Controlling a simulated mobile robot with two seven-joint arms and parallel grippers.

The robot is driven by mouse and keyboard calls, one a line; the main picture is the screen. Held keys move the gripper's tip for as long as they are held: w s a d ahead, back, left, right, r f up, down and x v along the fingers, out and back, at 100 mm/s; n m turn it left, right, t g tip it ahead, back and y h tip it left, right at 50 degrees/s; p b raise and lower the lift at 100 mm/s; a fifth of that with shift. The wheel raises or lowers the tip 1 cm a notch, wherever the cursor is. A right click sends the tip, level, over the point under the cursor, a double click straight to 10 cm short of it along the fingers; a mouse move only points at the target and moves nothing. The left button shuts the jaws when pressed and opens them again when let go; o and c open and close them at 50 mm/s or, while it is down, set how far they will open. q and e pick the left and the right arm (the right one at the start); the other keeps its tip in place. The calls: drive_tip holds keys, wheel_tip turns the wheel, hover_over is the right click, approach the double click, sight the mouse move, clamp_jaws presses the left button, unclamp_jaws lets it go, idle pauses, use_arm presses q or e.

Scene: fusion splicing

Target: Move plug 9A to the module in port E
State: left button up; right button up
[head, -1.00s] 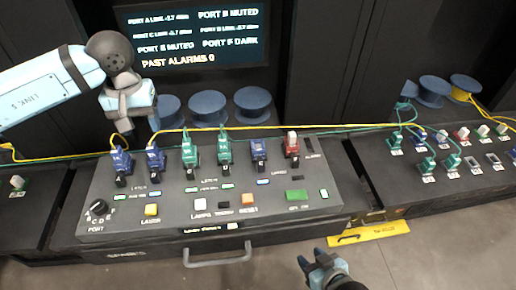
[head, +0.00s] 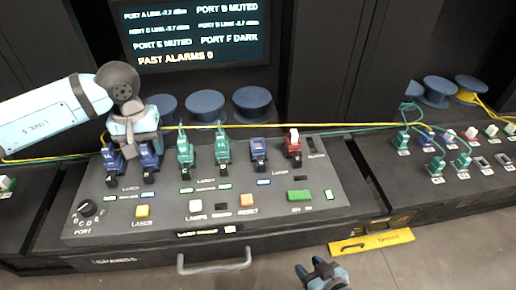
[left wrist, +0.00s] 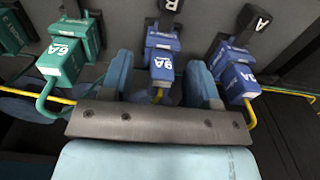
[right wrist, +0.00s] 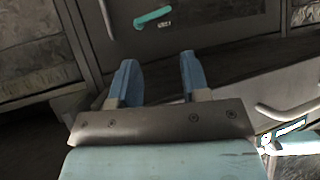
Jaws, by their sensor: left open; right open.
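A blue plug (left wrist: 162,68) labelled what looks like 9A sits in the second module from the left, with a yellow cable; it also shows in the head view (head: 150,157). My left gripper (head: 135,143) is over it; in the left wrist view its open fingers (left wrist: 160,80) stand on either side of the plug. Contact cannot be told. Another blue plug (left wrist: 238,78) with a similar label sits beside it in module A. The port E module (head: 259,150) is blue, fifth in the row, with no cable visible. My right gripper (head: 318,274) is open and empty, low in front of the console.
Green plugs (head: 185,152) (head: 222,150) stand between the second module and port E. A red module (head: 293,146) is at the right of the row. A yellow cable (head: 340,126) runs behind. The console front (head: 120,215) holds buttons and a knob. A screen (head: 195,35) stands behind.

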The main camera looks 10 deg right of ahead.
sight(143, 143)
idle(0.3)
use_arm(q)
drive_tip(key=shift+b, duration=0.75)
idle(0.4)
clamp_jaws()
idle(0.3)
drive_tip(key=shift+r, duration=0.15)
drive_tip(key=shift+r+p, duration=0.8)
drive_tip(key=shift+r, duration=2.05)
